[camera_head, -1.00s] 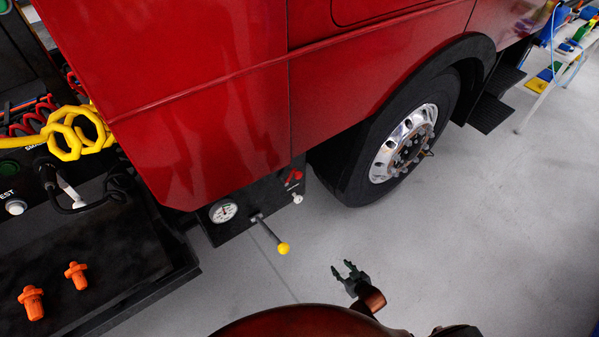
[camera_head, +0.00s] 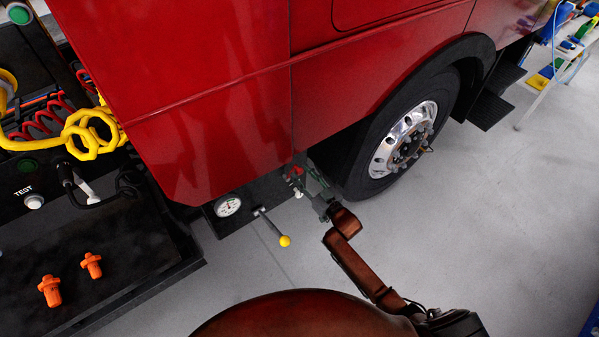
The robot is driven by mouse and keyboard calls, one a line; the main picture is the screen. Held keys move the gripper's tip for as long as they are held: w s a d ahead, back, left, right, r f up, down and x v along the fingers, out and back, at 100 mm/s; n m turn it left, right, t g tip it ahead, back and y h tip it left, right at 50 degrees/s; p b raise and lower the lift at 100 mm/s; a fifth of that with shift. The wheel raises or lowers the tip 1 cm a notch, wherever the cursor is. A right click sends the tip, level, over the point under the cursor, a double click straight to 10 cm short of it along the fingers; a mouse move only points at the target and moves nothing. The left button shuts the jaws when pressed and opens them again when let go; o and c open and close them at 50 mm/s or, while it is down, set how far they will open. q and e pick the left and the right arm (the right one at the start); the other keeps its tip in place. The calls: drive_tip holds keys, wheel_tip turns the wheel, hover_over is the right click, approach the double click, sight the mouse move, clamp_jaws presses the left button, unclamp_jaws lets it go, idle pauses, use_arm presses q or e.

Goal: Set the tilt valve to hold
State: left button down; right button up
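A black panel (camera_head: 240,222) under the red truck body carries a round white gauge (camera_head: 228,206), a lever with a yellow knob (camera_head: 285,241), and a small red valve handle (camera_head: 296,171) with a white fitting (camera_head: 298,194) below it. My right gripper (camera_head: 307,176) is at the panel's right end, its fingers apart and pointing at the red handle. The fingers partly cover that end of the panel, and I cannot tell whether they touch the handle. The handle's exact position is too small to read. My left gripper is not in view.
The truck's front wheel (camera_head: 405,140) stands close to the right of my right gripper. At the left is a black bench (camera_head: 100,285) with orange fittings (camera_head: 50,290) and yellow and red coiled hoses (camera_head: 90,133). The grey floor (camera_head: 480,240) at the right is clear.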

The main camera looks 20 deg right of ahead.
drive_tip(key=shift+x, duration=1)
drive_tip(key=shift+c, duration=0.2)
drive_tip(key=shift+d, duration=0.1)
clamp_jaws()
drive_tip(key=shift+d, duration=0.1)
